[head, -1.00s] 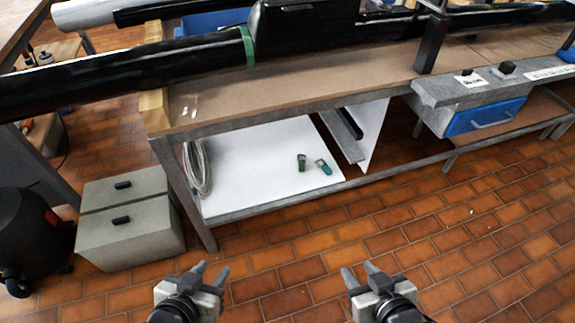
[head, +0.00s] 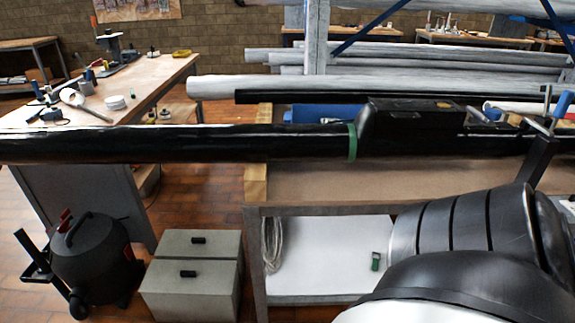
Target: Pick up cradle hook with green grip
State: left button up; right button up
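A small item with a green body and a pale top (head: 376,261) lies on the white lower shelf (head: 315,275) of the workbench. It may be the cradle hook with the green grip, but it is too small to tell. A large black and grey link of my arm fills the lower right and covers the rest of that shelf. Neither of my grippers shows in the head view.
A long black mast (head: 200,142) with a green band (head: 353,142) lies along the workbench (head: 310,183). Grey boxes (head: 190,285) and a black vacuum cleaner (head: 95,258) stand on the floor at left. A cluttered table (head: 145,85) is behind. Brick floor shows between them.

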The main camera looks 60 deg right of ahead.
aim_at(375, 264)
jog(key=u, duration=0.6)
jog(key=k, duration=1.9)
jog(key=z, duration=0.65)
